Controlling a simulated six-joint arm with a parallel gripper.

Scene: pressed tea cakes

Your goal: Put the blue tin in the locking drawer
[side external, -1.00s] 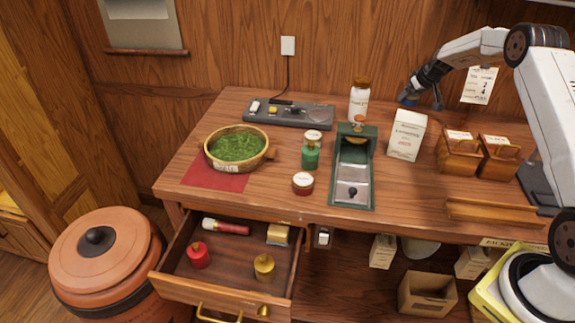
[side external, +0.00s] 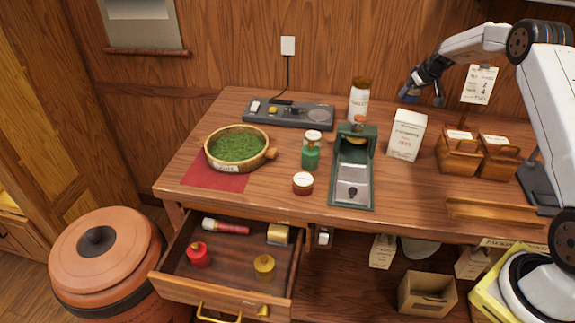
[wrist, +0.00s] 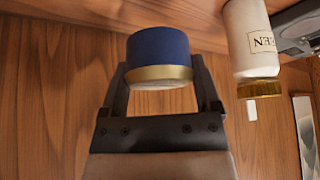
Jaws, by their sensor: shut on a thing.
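My gripper (side external: 424,93) is raised above the back right of the table, behind the white carton. It is shut on the blue tin (wrist: 158,52), a short round tin with a gold rim, held between the two fingers in the wrist view. In the side view only a small blue patch of the tin (side external: 411,98) shows between the fingers. The drawer (side external: 225,290) under the table's left front is pulled open.
On the table (side external: 400,185) stand a green tray (side external: 367,190), a white carton (side external: 407,136), a white bottle (side external: 359,103), a green jar (side external: 311,153), a small red jar (side external: 303,183), a basket of leaves (side external: 262,161) and wooden caddies (side external: 459,160). The drawer's middle has free room.

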